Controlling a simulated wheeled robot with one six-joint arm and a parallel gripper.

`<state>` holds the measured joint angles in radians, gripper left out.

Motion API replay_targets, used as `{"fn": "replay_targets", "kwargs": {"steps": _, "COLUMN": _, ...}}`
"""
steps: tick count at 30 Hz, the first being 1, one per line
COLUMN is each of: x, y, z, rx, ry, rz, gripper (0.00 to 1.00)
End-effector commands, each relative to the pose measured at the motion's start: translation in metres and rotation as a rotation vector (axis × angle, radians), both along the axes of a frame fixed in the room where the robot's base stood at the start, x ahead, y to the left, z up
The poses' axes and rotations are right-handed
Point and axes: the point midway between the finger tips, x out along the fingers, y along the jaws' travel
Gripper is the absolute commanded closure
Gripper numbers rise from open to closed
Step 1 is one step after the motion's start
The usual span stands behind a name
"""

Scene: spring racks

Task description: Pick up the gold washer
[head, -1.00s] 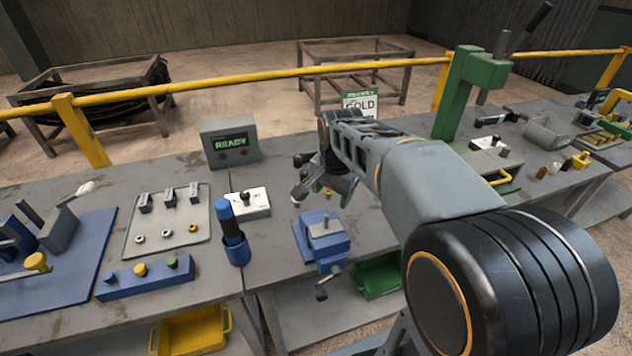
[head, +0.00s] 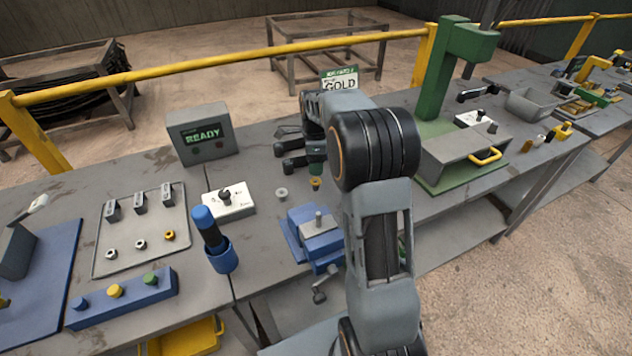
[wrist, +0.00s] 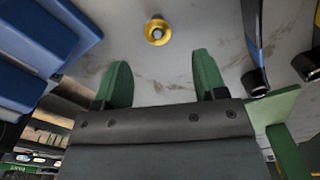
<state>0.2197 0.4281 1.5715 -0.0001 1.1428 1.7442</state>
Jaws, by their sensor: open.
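The gold washer (wrist: 149,34) lies flat on the grey bench in the wrist view, at the top middle, with a small grey round centre. In the head view it is a small gold spot (head: 315,183) behind the blue vise. My gripper (wrist: 162,80) is open, its two green fingers apart with nothing between them. The washer is ahead of the fingertips and roughly centred between them, apart from both. In the head view my arm hides most of the gripper; a green bit (head: 316,168) shows just behind the washer.
A silver washer (head: 281,194) lies left of the gold one. The blue vise (head: 316,230) stands close in front, and a white switch box (head: 230,203) is to the left. A GOLD sign (head: 340,80) and green press (head: 440,80) stand behind and right.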

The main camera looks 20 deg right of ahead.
Motion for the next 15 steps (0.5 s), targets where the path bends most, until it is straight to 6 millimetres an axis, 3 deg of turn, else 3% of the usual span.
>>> {"fn": "replay_targets", "kwargs": {"steps": 8, "x": -0.002, "y": -0.002, "z": -0.017, "rx": 0.001, "ry": 0.002, "rz": -0.002, "gripper": 0.35}}
{"fn": "replay_targets", "kwargs": {"steps": 15, "x": -0.005, "y": -0.004, "z": -0.049, "rx": 0.001, "ry": 0.003, "rz": -0.003, "gripper": 0.35}}
